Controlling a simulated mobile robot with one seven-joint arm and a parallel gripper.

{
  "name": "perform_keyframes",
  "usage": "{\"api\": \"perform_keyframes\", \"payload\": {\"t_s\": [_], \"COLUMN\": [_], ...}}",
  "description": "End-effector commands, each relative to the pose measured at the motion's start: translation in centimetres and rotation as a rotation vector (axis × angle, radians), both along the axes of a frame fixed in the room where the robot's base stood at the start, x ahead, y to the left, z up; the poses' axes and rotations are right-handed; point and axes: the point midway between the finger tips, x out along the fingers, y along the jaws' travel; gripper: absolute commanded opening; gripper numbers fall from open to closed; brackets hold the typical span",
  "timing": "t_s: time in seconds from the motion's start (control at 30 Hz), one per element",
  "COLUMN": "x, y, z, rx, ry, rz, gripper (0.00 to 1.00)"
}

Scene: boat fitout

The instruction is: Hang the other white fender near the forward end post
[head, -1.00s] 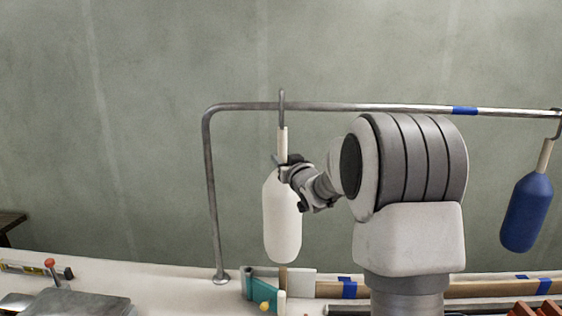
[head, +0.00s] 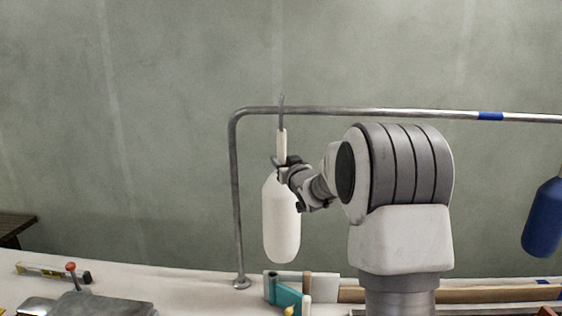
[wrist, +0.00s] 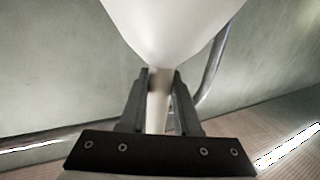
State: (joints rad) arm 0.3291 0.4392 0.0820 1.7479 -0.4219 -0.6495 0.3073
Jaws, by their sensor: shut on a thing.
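The white fender (head: 281,222) hangs upright below my gripper's hold, with a pale neck and a grey hook (head: 281,112) at its top. My gripper (head: 283,172) is shut on the fender's neck (wrist: 158,105). The hook's top overlaps the horizontal rail (head: 360,111) in the head view, just right of the end post (head: 238,200). I cannot tell whether the hook rests on the rail or is in front of it. In the wrist view the white body (wrist: 170,25) fills the top.
A blue fender (head: 544,220) is at the right edge. Blue tape (head: 490,116) marks the rail. A teal object (head: 283,292) and wooden strips lie on the bench below. A spirit level (head: 45,270) and a red-topped tool (head: 72,268) lie at left.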

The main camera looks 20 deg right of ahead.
Motion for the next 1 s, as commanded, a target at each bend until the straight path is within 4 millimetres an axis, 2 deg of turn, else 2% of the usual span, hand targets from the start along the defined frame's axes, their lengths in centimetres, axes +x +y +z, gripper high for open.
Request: {"api": "perform_keyframes", "payload": {"t_s": [0.07,1.0], "x": [0.6,7.1], "y": [-0.3,-3.0], "z": [0.5,0.6], "rx": [0.0,-0.001], "ry": [-0.005,-0.005], "rz": [0.0,0.0], "gripper": [0.0,0.0]}}
